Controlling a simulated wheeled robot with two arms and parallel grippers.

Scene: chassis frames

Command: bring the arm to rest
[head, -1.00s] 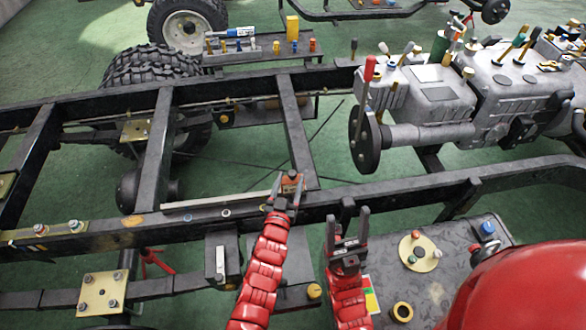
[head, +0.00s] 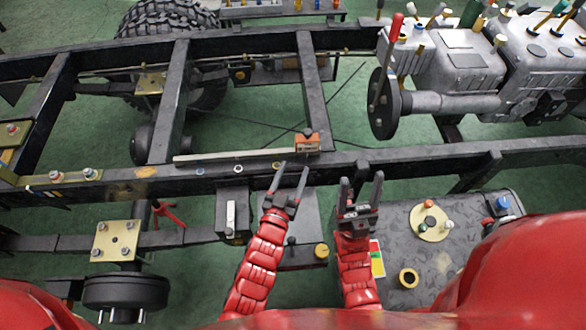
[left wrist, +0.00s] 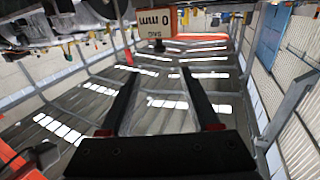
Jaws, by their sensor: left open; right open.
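My left gripper (head: 293,168) is open and empty in the head view, its fingers pointing toward the chassis rail. A small orange block (head: 307,142) sits just beyond its fingertips, at the right end of a long pale strip (head: 235,155) by the rail. In the left wrist view the open fingers (left wrist: 155,90) have nothing between them. The orange block's label face (left wrist: 157,27), with upside-down "0 mm" lettering, shows past the tips. My right gripper (head: 361,178) is open and empty, upright to the right of the left one, near the rail's close side.
The black chassis frame (head: 420,158) runs across the view, with a grey engine (head: 460,65) at upper right. A dark work surface (head: 390,235) with a round cream tray (head: 430,222) lies at lower right. Green floor shows between the frame's beams.

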